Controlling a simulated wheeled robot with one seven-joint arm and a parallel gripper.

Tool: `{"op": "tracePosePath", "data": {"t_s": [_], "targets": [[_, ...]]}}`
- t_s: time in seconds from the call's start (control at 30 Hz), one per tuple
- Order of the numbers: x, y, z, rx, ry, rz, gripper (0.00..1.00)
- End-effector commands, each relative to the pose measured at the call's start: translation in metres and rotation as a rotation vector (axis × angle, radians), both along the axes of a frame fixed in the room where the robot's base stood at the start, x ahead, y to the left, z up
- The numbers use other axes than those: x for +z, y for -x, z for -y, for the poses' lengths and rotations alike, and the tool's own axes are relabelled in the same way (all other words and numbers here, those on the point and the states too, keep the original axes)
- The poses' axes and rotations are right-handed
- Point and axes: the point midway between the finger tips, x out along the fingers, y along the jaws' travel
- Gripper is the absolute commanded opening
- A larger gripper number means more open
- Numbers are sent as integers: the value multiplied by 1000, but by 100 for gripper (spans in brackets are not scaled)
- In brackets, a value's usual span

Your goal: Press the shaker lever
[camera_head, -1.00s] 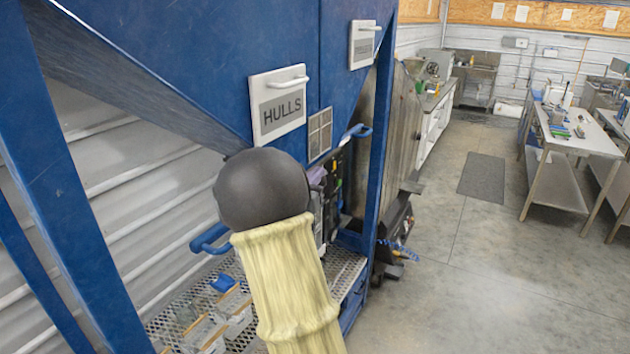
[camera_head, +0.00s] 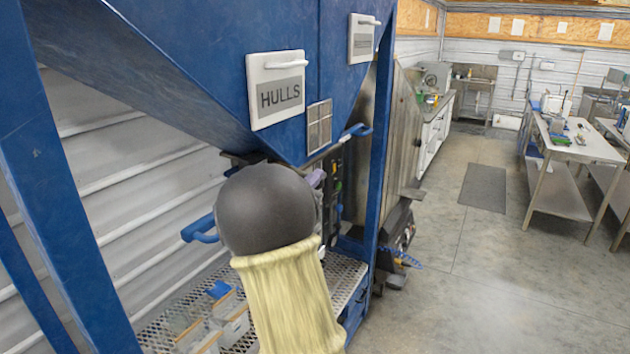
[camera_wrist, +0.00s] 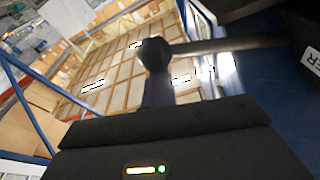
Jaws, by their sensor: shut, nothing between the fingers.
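The shaker lever appears in the wrist view as a grey rod (camera_wrist: 215,45) with a round black knob (camera_wrist: 154,55) on its left end. The rod runs right toward a blue surface with a partly cut-off label. My gripper (camera_wrist: 157,82) is shut and empty, its narrow fingers pointing up at the knob from below. The fingertips overlap the knob in the picture; I cannot tell whether they touch. In the head view my arm's dark joint and yellow sleeve hide the gripper and most of the space in front of it, and I cannot make out the lever there.
The blue hopper (camera_head: 200,60) with a HULLS sign (camera_head: 278,88) fills the upper left. Blue handles stick out at left (camera_head: 200,229) and right (camera_head: 355,131). A perforated metal shelf (camera_head: 345,275) lies below. Open concrete floor (camera_head: 500,290) is at right, before a worktable (camera_head: 590,148).

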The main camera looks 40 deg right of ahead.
Motion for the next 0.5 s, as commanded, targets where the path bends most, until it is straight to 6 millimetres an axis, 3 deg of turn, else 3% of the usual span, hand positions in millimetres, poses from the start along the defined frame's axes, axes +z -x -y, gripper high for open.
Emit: {"op": "tracePosePath", "data": {"t_s": [0.03,0.23,0.5], "targets": [[-7,-1,-1,2,-10,-12,0],[-4,-1,-1,2,-11,-13,0],[26,1,4,2,-6,-6,0]]}}
